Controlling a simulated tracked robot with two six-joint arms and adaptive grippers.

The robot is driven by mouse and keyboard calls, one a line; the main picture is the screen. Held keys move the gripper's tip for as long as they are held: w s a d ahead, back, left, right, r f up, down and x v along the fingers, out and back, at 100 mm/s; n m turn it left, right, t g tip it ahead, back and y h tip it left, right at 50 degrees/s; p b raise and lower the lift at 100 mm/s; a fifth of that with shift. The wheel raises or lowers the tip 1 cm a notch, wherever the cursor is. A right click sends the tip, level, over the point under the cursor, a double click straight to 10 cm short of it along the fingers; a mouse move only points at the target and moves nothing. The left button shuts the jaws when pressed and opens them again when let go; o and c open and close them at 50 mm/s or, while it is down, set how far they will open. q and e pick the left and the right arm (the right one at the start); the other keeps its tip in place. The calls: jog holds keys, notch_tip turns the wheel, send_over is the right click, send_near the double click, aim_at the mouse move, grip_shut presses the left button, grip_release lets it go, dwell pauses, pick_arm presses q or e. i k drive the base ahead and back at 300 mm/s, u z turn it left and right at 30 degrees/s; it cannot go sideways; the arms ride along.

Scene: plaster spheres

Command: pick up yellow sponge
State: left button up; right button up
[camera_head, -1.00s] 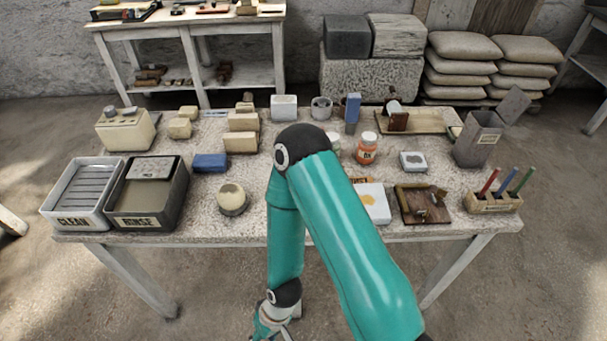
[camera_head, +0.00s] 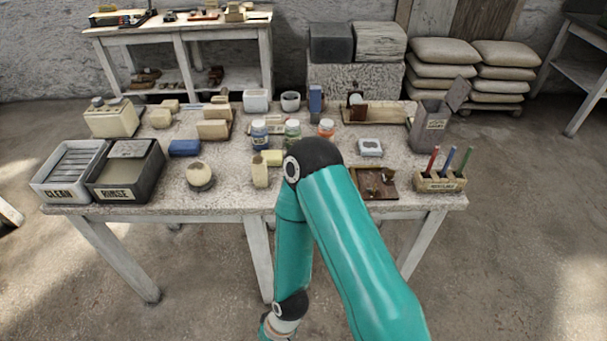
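Several pale yellow blocks lie on the speckled worktable (camera_head: 230,188), and I cannot tell for sure which is the yellow sponge. Two more pale yellow blocks, one in front (camera_head: 159,119) and one behind (camera_head: 170,105), lie at the back left. A blue block (camera_head: 184,148) lies in front of them. My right arm bends down, its wrist at the bottom edge; its gripper is out of frame. My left gripper is not in view.
CLEAN (camera_head: 68,170) and RINSE (camera_head: 125,172) tubs stand at the left. A round pale ball (camera_head: 200,175) sits near the front. Jars (camera_head: 259,134) stand mid-table. A pencil holder (camera_head: 440,182) is at the front right corner. The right arm hides part of the front.

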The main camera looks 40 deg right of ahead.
aim_at(271, 158)
jog(key=k, duration=0.9)
jog(key=z, duration=0.4)
jog(key=i, duration=0.95)
jog(key=z, duration=0.05)
